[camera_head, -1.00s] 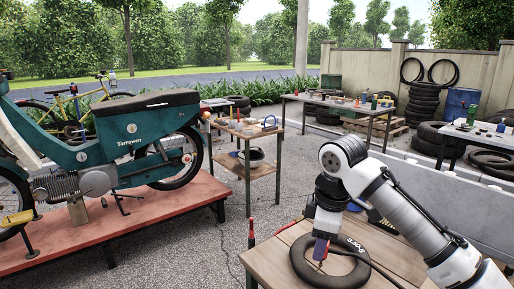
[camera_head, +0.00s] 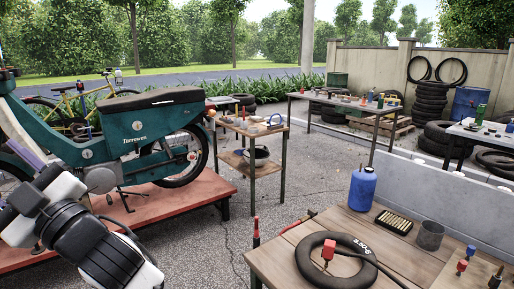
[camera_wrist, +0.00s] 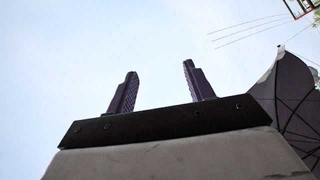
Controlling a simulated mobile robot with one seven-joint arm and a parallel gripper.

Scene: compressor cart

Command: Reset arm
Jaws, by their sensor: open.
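My gripper (camera_wrist: 157,90) shows in the wrist view with its two dark fingers spread apart and nothing between them. Behind the fingers is pale sky. My gripper is well clear of both.
The table also bears a blue bottle (camera_head: 363,188), a box of small brass-coloured pieces (camera_head: 394,222), a grey cup (camera_head: 430,236) and several red and blue pieces. A small bench (camera_head: 250,130) stands behind. A dark umbrella-like canopy (camera_wrist: 290,105) is close to my gripper's right.

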